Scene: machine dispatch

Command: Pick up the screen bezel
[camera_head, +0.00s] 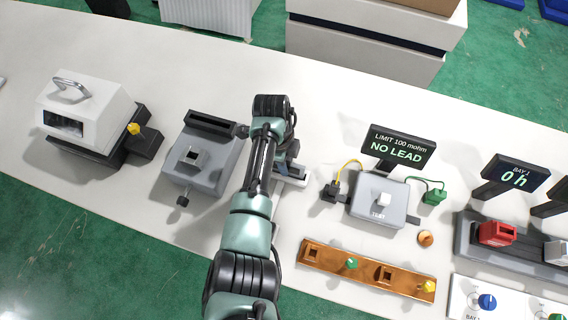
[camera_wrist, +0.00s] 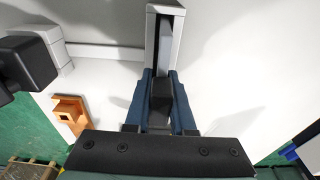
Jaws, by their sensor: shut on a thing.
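My gripper (camera_wrist: 162,82) is in the wrist view, its two blue fingers shut on a dark block. The block seems to belong to the screen bezel (camera_wrist: 152,38), a pale grey frame with a darker grey face inside, which stretches away beyond the fingertips. I cannot tell whether the bezel touches the surface under it. In the head view my own arm hides the gripper and most of what it holds; only pale and grey parts show beside the wrist.
Left of my arm stand a grey fixture (camera_head: 207,160) and a white-hooded machine (camera_head: 88,105). To the right are a tester with a "NO LEAD" display (camera_head: 398,150), a copper-coloured bar (camera_head: 330,262) and a bay rack (camera_head: 522,248). White table (camera_head: 180,65) lies bare behind the arm.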

